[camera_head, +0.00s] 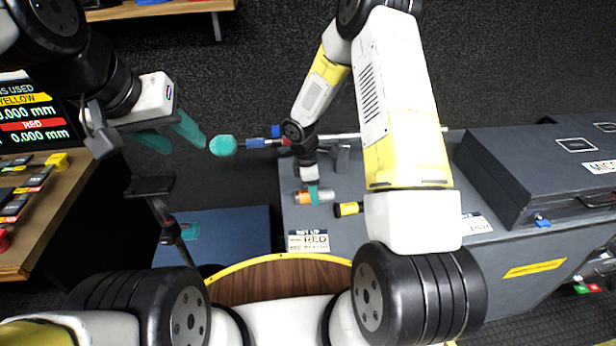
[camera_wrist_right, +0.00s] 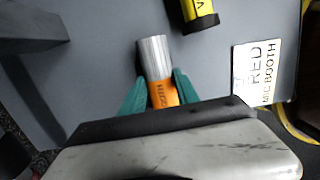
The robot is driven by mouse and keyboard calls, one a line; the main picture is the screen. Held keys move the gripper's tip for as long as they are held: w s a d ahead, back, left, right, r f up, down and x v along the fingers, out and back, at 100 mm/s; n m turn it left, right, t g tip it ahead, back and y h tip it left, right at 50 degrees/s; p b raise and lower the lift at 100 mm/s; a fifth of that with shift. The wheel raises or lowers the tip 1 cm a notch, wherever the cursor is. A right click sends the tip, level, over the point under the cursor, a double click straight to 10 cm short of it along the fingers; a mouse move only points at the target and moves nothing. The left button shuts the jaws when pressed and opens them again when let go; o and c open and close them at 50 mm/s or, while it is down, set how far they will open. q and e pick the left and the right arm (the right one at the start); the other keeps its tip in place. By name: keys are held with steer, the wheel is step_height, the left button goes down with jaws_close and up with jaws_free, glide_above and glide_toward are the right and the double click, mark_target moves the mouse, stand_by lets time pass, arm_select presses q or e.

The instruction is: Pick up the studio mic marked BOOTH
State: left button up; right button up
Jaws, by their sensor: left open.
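A short cylinder with a silver end and an orange body (camera_head: 303,197) lies on the grey bench top. In the right wrist view the orange part (camera_wrist_right: 162,93) carries small dark lettering that resembles BOOTH but is hard to read. My right gripper (camera_head: 313,192) is down at the cylinder. Its teal fingers (camera_wrist_right: 160,82) flank it, one on each side, close against it; whether they press on it cannot be told. The cylinder seems to rest on the bench. My left gripper (camera_head: 180,138) is open and empty at the left, in the air.
A yellow-and-black cylinder (camera_head: 348,209) lies just right of the orange one. A teal-tipped rod (camera_head: 222,146) reaches out from the bench toward my left gripper. A white card reading RED (camera_head: 308,241) lies at the bench's near edge. A dark case (camera_head: 540,165) stands at the right.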

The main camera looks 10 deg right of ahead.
jaws_close()
